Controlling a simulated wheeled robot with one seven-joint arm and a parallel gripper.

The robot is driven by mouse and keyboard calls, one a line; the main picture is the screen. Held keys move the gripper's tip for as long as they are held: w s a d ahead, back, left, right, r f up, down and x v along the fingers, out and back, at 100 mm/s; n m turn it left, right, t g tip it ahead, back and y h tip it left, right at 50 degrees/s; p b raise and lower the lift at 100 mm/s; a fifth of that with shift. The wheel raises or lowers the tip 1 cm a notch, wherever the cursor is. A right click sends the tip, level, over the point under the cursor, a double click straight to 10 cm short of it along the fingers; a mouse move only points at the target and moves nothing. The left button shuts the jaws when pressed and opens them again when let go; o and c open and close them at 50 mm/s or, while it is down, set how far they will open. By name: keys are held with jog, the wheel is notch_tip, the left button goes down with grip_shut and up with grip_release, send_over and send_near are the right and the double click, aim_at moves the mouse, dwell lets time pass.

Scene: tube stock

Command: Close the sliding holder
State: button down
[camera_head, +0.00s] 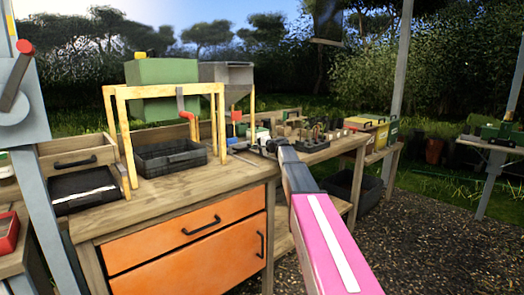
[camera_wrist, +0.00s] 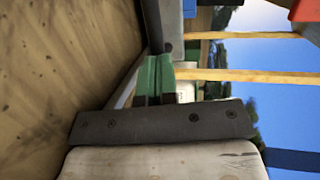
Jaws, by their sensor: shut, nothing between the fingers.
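My gripper (camera_wrist: 155,60) shows in the wrist view as two green fingers side by side, shut with nothing between them. They rise from a dark grey bar with screws. Just beyond the fingertips is a dark grey piece (camera_wrist: 173,45) standing at the edge of the wooden bench top. I cannot tell whether the fingers touch it, or whether it is part of the sliding holder. In the head view, my arm reaches to the far right part of the bench, and its end hides what lies there. The sliding holder cannot be picked out for certain.
The wooden bench (camera_head: 185,196) has orange drawers (camera_head: 190,243). Small dark and wooden parts (camera_head: 313,132) stand on the farther bench. Bare wood shows in front of the black tray.

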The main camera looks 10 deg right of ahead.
aim_at(249, 144)
jog(key=w+a, duration=0.1)
jog(key=w, duration=0.1)
jog(key=w+a, duration=0.1)
jog(key=shift+w+a, duration=0.2)
jog(key=shift+w, duration=0.3)
jog(key=shift+w+a+r, duration=0.1)
jog(key=shift+w+a, duration=0.05)
jog(key=shift+w, duration=0.05)
jog(key=shift+s, duration=0.1)
